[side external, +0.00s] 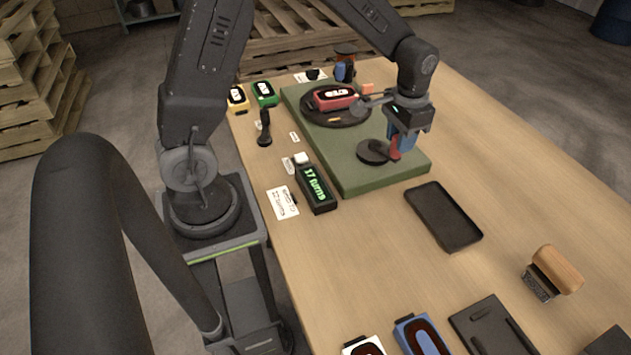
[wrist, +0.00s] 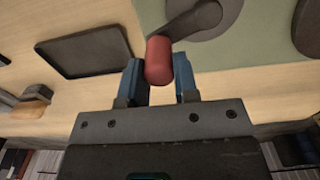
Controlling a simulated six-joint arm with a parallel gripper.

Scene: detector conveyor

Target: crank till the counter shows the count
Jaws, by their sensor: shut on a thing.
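My gripper (side external: 401,142) has its blue fingers shut on the red crank handle (side external: 394,149). In the wrist view the red handle (wrist: 159,60) stands between the two fingers (wrist: 159,78), with the grey crank arm (wrist: 192,20) running up and right from it. The crank's dark round hub (side external: 373,152) sits on the green base (side external: 350,170). The black counter (side external: 317,188) beside the base shows "17 turns" in green. A white card (side external: 282,203) next to it also appears to read 17 turns; its upper line is blurred.
A red device (side external: 333,97) rests on the dark turntable (side external: 352,112) on the base. Yellow (side external: 237,98) and green (side external: 264,93) devices stand at the back left. An empty black tray (side external: 443,216) and a wooden-handled brush (side external: 553,272) lie right of the base.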

